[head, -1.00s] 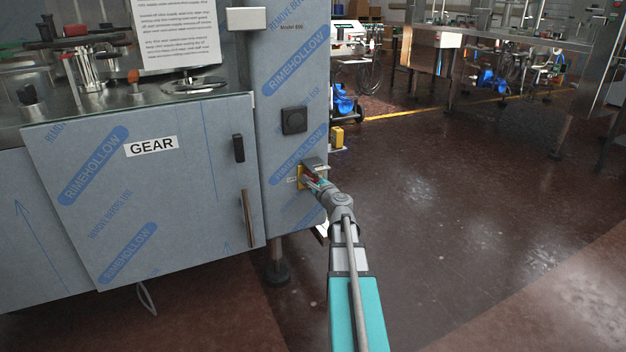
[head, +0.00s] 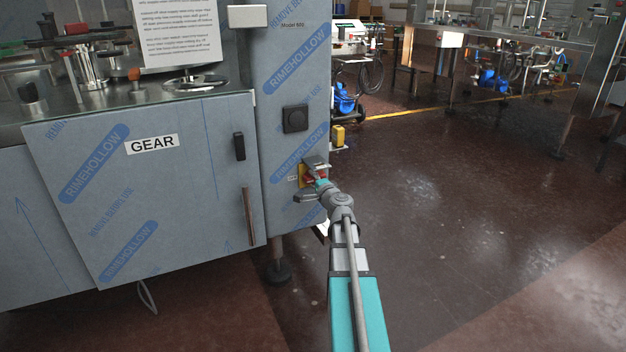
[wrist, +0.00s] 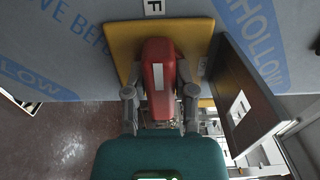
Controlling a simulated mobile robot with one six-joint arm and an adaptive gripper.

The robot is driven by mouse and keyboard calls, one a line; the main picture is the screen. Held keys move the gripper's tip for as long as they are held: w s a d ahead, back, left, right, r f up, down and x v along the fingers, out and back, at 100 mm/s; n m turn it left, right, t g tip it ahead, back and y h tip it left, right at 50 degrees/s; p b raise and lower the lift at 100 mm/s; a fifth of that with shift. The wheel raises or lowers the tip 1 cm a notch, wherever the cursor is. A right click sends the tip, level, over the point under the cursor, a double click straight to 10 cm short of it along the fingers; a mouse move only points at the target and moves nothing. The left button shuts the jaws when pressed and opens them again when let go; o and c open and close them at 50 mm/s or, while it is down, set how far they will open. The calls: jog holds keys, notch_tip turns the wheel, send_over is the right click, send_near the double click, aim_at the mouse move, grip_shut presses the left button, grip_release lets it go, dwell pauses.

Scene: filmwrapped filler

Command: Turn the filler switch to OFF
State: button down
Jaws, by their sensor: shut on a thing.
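The filler switch is a red handle (wrist: 158,62) with a white mark on a yellow plate (wrist: 122,40). In the wrist view the handle stands upright in the picture, between the two grey fingers of my gripper (wrist: 160,92). The fingers are shut on its sides. In the head view the yellow plate (head: 293,182) sits low on the right part of the machine front, with my gripper (head: 311,184) against it, covering most of the red handle.
A dark panel (wrist: 240,98) with a white label juts out right of the switch in the wrist view. A black square knob (head: 295,119) is above the switch. The GEAR door (head: 150,200) with its handles is to the left. Open floor (head: 450,230) lies to the right.

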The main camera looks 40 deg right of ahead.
jog(key=shift+a, duration=0.1)
jog(key=shift+c, duration=2.2)
grip_release()
jog(key=v, duration=1.2)
